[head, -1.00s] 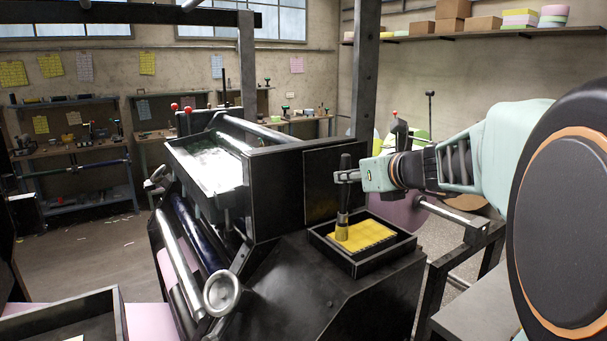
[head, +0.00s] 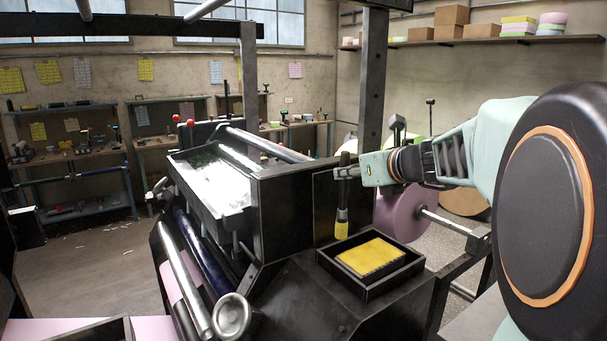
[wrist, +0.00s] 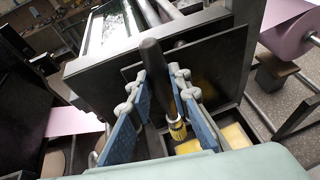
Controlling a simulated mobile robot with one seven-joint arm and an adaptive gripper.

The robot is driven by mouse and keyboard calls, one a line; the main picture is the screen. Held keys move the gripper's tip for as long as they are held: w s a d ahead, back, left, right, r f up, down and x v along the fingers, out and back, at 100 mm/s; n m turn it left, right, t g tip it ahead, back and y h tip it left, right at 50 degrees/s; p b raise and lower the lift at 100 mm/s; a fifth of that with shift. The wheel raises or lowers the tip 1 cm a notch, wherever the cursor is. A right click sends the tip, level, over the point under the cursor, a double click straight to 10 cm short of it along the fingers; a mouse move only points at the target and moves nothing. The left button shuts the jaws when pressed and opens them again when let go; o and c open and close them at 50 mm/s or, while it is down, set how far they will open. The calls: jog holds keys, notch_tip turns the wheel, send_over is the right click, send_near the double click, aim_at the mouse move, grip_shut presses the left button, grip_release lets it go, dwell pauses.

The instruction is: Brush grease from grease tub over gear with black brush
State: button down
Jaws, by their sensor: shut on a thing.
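My gripper (head: 346,172) is shut on the black brush (head: 342,198), also seen in the wrist view (wrist: 157,72) between the blue finger pads. The brush hangs upright, bristles down, and its lower end is yellow. The grease tub (head: 370,290) is a shallow black square tray with yellow grease inside, on the dark machine's flat top. The brush tip is above the tub's back left side, apart from the grease. In the wrist view the yellow grease (wrist: 232,137) shows below right of the brush. I cannot make out a gear in either view.
A dark machine panel (head: 283,215) stands just left of the brush, with an open tray (head: 205,188) and rollers (head: 183,275) beyond. A steel post (head: 371,85) rises behind. A pink roll (head: 400,215) on a bar is at right.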

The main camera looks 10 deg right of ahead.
aim_at(348, 159)
jog(key=shift+r+p, duration=1.2)
jog(key=shift+r, duration=0.45)
jog(key=shift+s, duration=0.1)
